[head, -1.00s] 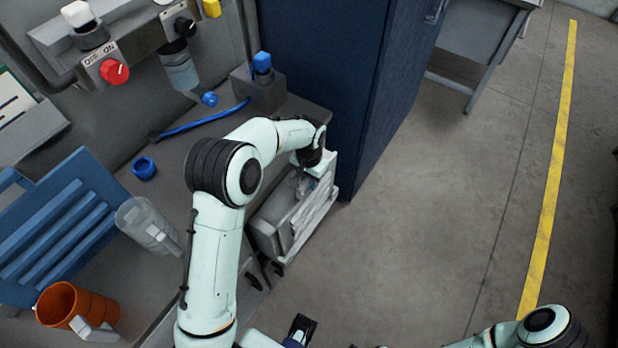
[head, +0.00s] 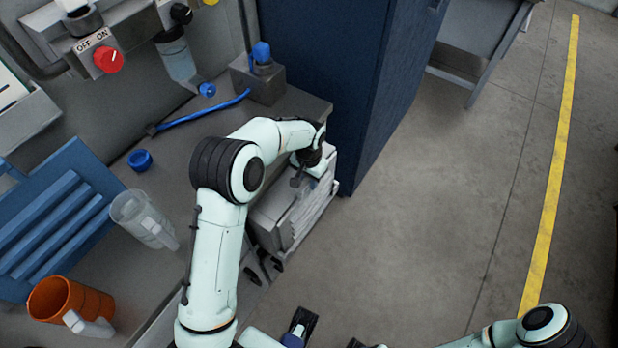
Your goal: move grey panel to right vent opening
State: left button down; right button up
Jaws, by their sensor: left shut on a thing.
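My left gripper (head: 302,176) is at the end of the arm that reaches up from the bottom, over the right end of the bench. It is shut on the grey panel, which is mostly hidden by the wrist and hard to tell from the grey slatted unit (head: 307,214) right below. That unit stands against the bench's right side, with pale ridged slats facing right. The right vent opening cannot be made out. My right arm shows only in part at the bottom right; its gripper is not clearly seen.
A dark blue cabinet (head: 318,75) stands close behind the gripper. The bench holds a blue ring (head: 140,160), a clear cup (head: 140,216), an orange mug (head: 62,300), a blue rack (head: 50,225) and a blue-capped grey block (head: 259,84). The floor (head: 430,220) to the right is clear.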

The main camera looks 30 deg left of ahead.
pick_arm(q)
jog(key=c, duration=0.8)
grip_release()
notch_tip(320, 180, up, 14)
jog(key=shift+f+p, duration=0.25)
jog(key=shift+p, duration=0.4)
